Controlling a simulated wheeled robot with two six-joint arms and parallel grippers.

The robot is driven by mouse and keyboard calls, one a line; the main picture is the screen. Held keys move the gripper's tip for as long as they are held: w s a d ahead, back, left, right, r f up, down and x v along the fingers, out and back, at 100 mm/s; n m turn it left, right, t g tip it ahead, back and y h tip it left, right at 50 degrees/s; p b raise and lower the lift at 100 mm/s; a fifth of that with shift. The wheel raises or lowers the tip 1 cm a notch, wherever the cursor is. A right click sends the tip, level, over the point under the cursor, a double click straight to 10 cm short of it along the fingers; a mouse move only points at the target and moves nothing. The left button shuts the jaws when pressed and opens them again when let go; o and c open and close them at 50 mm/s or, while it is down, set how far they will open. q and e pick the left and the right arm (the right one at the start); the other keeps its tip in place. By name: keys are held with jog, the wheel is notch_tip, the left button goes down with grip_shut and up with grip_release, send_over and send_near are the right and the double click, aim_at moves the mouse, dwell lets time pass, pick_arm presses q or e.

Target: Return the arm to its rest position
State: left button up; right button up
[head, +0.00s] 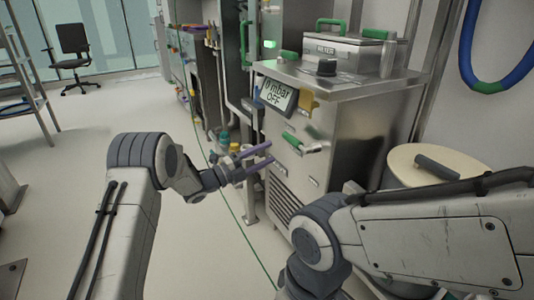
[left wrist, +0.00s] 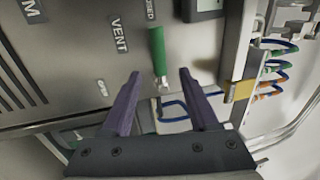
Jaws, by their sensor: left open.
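My left gripper (head: 262,157) is open and empty in the middle of the head view, in front of the steel machine. Its two purple fingers also show in the left wrist view (left wrist: 158,92), spread apart. Between and beyond them is a green handle (left wrist: 157,50) on the machine's front panel; the fingers do not grip it. My left arm comes in from the lower left, bent at the elbow. My right arm shows at the lower right, but its gripper is out of view.
The steel machine (head: 345,120) carries a display (head: 278,95) reading "0 mbar OFF" and a lidded steel box (head: 342,52). A round beige lid (head: 440,160) is at the right. A blue hose (head: 490,75) hangs on the right wall. Open floor (head: 70,130) lies to the left.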

pick_arm(q)
jog(key=d+r+n+t+y, duration=0.2)
jog(key=d+r+n+y, duration=0.2)
jog(key=n, duration=0.1)
jog(key=s+n+y+p, duration=0.2)
jog(key=s+n+y, duration=0.4)
jog(key=n+y, duration=0.15)
jog(key=s+a+f+n+g+y+p, duration=0.1)
jog(key=s+a+n+g+y, duration=0.2)
jog(key=s, duration=1)
jog(key=s+a+f+n+g, duration=0.2)
jog(key=s+a+n+g, duration=0.15)
jog(key=s, duration=0.95)
jog(key=s+a+f+n+g+y+p, duration=0.1)
jog(key=s+a+n+g+y, duration=0.25)
jog(key=s, duration=0.95)
notch_tip(320, 180, up, 38)
jog(key=g+h+p, duration=0.1)
jog(key=p, duration=3.7)
jog(key=shift+d+n, duration=0.4)
jog(key=shift+n, duration=0.05)
